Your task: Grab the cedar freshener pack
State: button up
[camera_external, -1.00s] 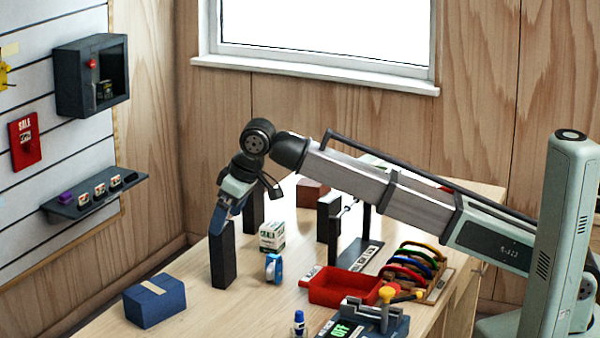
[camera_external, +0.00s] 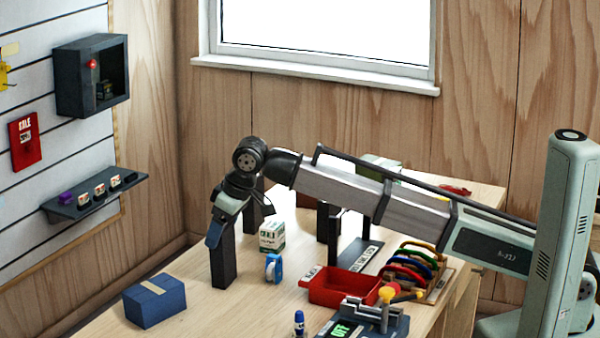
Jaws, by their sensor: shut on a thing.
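My gripper (camera_external: 214,236) points down beside the upper part of a dark upright post (camera_external: 224,262) on the bench. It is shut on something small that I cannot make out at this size. A blue patch shows at its end, and I cannot tell whether that is a finger or the held thing. I cannot pick out the cedar freshener pack by its label. A white and green box (camera_external: 271,238) stands on the bench to the right, apart from my gripper.
A blue box (camera_external: 154,303) lies at the front left. A blue and white dispenser (camera_external: 273,268) stands below the white and green box. Another dark post (camera_external: 253,208) stands behind.

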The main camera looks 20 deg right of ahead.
jog(key=c, duration=0.6)
jog(key=shift+c, duration=0.2)
